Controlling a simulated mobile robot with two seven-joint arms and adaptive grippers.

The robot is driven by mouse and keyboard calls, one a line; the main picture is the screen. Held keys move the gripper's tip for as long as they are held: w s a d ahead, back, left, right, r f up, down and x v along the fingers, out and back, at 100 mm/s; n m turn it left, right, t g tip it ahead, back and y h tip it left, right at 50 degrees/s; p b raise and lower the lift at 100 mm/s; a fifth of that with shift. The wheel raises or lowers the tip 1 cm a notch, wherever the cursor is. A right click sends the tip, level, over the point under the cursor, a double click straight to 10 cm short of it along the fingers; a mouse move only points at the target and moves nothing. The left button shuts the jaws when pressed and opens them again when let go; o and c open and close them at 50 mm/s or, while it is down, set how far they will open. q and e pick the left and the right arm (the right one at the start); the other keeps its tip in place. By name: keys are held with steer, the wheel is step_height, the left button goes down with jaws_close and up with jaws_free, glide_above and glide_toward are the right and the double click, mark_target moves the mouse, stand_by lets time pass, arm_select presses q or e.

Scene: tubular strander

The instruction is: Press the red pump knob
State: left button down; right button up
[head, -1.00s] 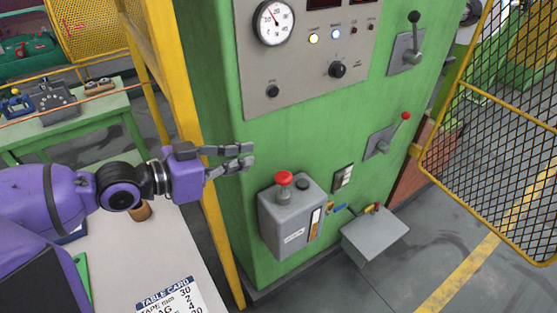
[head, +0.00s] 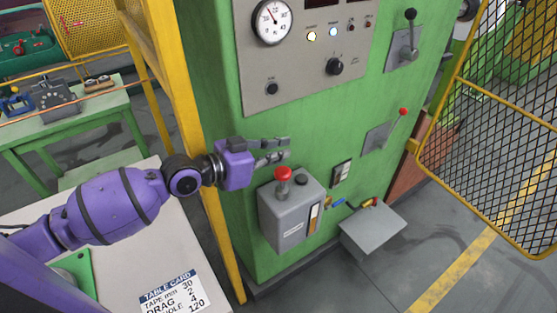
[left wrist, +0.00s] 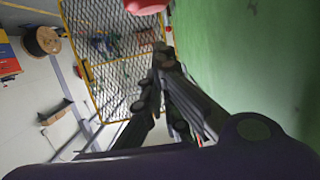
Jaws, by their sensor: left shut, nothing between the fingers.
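The red pump knob (head: 283,175) stands on top of a grey pump box (head: 290,218) fixed to the front of the green cabinet. My left gripper (head: 287,149) is shut and empty, in front of the cabinet. In the head view its fingers show just above the knob, with a small gap between them. In the left wrist view the shut fingers (left wrist: 163,60) point away, and a red rounded thing, likely the knob (left wrist: 146,5), shows at the top edge. My right gripper is not in view.
A black cap (head: 302,180) sits beside the knob on the box. A yellow post (head: 180,120) stands left of the cabinet. A grey box (head: 373,229) is at the lower right, and a yellow mesh guard (head: 490,130) at right. A table with a card (head: 172,295) is at lower left.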

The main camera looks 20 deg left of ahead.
mark_target(283, 179)
arm_select(q)
step_height(283, 179, down, 2)
steer(key=shift+s+f, duration=0.1)
steer(key=shift+s, duration=0.05)
steer(key=shift+f, duration=0.15)
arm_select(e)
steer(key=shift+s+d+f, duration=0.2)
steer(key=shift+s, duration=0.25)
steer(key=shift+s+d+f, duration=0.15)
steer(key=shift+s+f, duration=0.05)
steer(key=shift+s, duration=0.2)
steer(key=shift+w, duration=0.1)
